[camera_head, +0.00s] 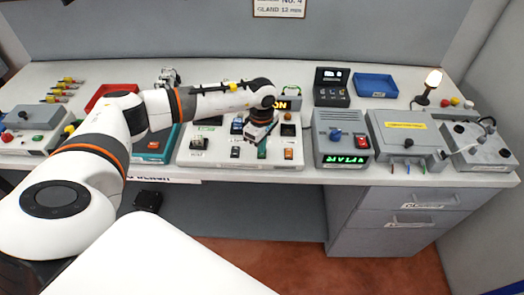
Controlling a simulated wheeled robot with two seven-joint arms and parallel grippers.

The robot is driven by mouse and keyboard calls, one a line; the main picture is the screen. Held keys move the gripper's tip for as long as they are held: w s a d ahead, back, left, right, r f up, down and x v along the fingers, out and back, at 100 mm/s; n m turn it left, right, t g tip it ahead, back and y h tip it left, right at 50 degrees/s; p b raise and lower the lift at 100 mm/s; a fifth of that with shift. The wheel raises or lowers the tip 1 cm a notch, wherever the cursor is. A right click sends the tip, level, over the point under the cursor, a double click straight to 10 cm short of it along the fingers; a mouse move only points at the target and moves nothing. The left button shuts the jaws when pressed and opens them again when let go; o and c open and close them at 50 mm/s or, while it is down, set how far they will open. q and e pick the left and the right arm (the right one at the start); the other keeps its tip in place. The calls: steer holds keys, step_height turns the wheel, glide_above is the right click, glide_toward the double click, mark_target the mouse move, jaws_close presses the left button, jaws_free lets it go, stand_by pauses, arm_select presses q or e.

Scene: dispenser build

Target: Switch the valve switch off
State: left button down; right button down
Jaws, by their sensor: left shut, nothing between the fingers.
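A light panel (215,157) on the table carries several small switches and buttons with labels. I cannot read these labels, so I cannot tell which part is the valve switch. Behind it, a small display (287,105) glows orange and seems to read ON. My left arm reaches in from the left over the panel. My left gripper (256,142) points down at the panel's middle, shut and empty, and hides part of it. I cannot tell whether it touches a switch. My right gripper is not in view.
To the right stand a grey box with a green display (344,161), a larger grey box (403,140) and a lit lamp (432,82). A blue tray (375,86) and an open black case (331,91) are behind. A red tray (104,95) is left, partly behind my arm.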

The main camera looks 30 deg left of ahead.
arm_select(q)
steer(key=shift+f+b, duration=0.65)
steer(key=shift+f, duration=0.15)
steer(key=shift+r, duration=0.15)
steer(key=shift+r+p, duration=0.7)
steer(key=shift+r, duration=0.2)
steer(key=shift+r+p, duration=1.3)
steer(key=shift+r, duration=1.2)
